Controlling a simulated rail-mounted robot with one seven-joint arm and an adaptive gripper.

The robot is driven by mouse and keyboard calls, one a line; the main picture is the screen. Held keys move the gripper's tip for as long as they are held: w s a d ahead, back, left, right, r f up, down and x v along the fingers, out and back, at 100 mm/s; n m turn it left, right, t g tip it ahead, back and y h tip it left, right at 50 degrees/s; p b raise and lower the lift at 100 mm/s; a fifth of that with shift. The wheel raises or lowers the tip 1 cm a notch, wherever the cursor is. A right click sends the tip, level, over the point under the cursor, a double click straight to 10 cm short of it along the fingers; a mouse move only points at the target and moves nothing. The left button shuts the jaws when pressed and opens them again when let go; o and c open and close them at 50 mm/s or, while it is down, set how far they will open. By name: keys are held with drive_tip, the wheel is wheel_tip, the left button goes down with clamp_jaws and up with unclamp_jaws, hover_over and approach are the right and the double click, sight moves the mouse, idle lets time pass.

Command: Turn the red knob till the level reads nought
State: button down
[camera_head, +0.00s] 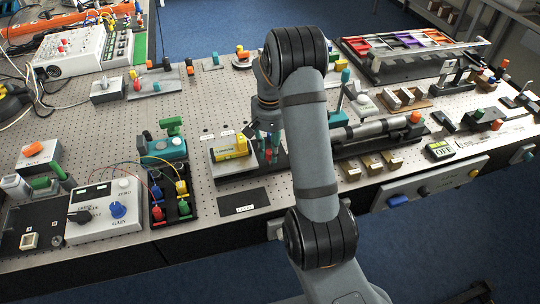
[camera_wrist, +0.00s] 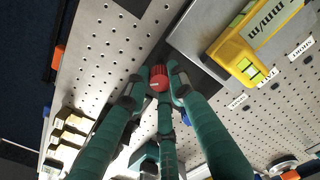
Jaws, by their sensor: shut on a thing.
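The red knob (camera_wrist: 159,76) is round and ribbed and sits between the fingertips in the wrist view. My gripper (camera_wrist: 159,84) has teal fingers, shut around the knob's sides. In the head view my gripper (camera_head: 267,146) points down just right of the yellow level, and the knob (camera_head: 268,154) is mostly hidden by the fingers. The yellow level (camera_head: 230,146) lies on a pale plate. In the wrist view the level (camera_wrist: 240,56) shows at upper right with a greenish vial window. Its bubble position is too small to read.
A perforated metal table (camera_head: 220,100) carries several fixtures. A teal-based valve (camera_head: 164,147) stands left of the level and a grey pipe (camera_head: 375,128) lies to the right. A control box with a blue knob (camera_head: 118,210) is at front left. My arm crosses the middle of the head view.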

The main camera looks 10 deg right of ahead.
sight(270, 152)
drive_tip(key=shift+m, duration=0.4)
drive_tip(key=c, duration=1.5)
unclamp_jaws()
drive_tip(key=shift+c, duration=0.2)
drive_tip(key=shift+o, duration=0.3)
drive_tip(key=shift+r, duration=0.1)
wheel_tip(270, 152, up, 12)
